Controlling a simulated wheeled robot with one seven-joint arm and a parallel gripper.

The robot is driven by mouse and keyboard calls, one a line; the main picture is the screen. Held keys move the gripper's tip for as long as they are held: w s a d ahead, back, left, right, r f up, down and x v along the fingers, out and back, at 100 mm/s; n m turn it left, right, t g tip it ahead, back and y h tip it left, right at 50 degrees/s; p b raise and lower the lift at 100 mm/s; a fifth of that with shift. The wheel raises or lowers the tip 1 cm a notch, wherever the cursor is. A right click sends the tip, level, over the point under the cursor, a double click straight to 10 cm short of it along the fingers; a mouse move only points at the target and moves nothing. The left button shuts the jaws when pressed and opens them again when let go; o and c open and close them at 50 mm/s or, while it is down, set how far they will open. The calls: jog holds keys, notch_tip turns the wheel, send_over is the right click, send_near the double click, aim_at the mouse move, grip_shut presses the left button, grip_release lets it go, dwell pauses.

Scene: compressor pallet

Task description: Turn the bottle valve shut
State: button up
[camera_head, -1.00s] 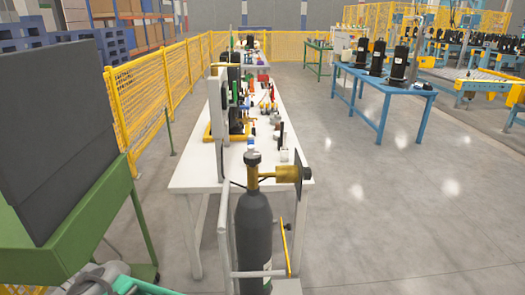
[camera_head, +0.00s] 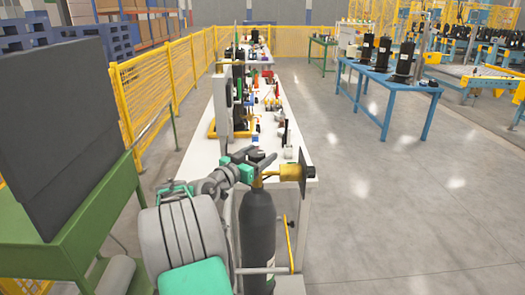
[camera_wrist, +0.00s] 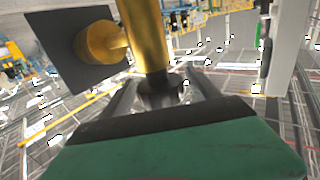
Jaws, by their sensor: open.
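The dark gas bottle (camera_head: 257,228) stands upright in a light-framed cart at the front end of the white table. On top is its brass valve (camera_head: 282,174), with a dark knob (camera_head: 257,156) and a dark square plate (camera_head: 304,174) at the right end. My gripper (camera_head: 255,168) comes in from the left at valve height. In the wrist view the open fingers (camera_wrist: 163,92) lie on either side of a dark valve part (camera_wrist: 158,80) at the end of the brass body (camera_wrist: 145,38). I cannot tell whether they touch it.
The white table (camera_head: 205,165) behind the bottle carries many small parts. A green stand with a dark panel (camera_head: 60,120) is on the left. A yellow mesh fence (camera_head: 150,85) runs behind it. The floor right of the bottle is clear up to the blue table (camera_head: 420,90).

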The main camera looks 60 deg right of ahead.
jog(key=shift+x, duration=0.9)
jog(key=shift+c, duration=0.2)
jog(key=c, duration=1.3)
jog(key=shift+w+f+g+b, duration=0.1)
jog(key=shift+f+g+b, duration=0.2)
jog(key=shift+b, duration=0.55)
jog(key=shift+a+r+m+g+y+b, duration=0.1)
jog(key=shift+r+m+g+y+b, duration=0.15)
jog(key=shift+m+g+b, duration=0.45)
jog(key=shift+s+r, duration=0.1)
jog(key=shift+s, duration=0.15)
jog(key=o, duration=1.3)
jog(key=shift+o, duration=0.2)
